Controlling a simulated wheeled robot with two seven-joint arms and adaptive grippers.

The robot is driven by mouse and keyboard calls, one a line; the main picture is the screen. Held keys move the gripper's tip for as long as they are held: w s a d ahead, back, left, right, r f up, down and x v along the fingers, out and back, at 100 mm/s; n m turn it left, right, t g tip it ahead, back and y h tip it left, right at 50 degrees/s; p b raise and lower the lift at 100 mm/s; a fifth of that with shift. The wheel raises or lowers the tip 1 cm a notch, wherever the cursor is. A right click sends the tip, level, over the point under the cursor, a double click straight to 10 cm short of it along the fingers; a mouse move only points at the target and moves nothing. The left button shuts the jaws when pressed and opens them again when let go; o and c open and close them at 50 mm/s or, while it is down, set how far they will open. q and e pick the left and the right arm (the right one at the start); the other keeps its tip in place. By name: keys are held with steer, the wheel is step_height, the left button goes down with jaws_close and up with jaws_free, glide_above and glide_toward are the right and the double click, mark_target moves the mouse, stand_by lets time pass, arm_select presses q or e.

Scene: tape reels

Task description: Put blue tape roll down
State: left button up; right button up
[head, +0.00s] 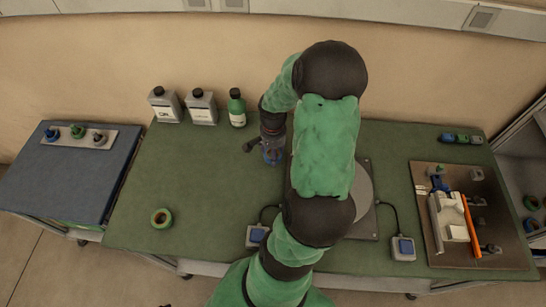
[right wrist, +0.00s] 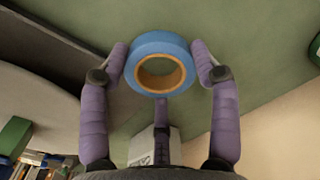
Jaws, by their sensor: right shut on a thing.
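The blue tape roll (right wrist: 158,62) is in the right wrist view, a blue ring with a tan core. In the head view my right gripper (head: 272,150) is small, beside my green arm, over the table behind the middle. The roll itself is hard to make out there. My left gripper is in neither view.
A green tape roll (head: 162,218) lies on the table at front left. Two white bottles (head: 203,108) and a green bottle (head: 237,108) stand at the back. A round grey plate (head: 363,190) is partly behind my arm. A tool board (head: 432,225) lies at right.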

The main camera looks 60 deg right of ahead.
steer(key=shift+d+f+b, duration=0.1)
steer(key=shift+f+b, duration=0.4)
steer(key=shift+f, duration=1.1)
steer(key=shift+f, duration=0.15)
steer(key=o, duration=1.2)
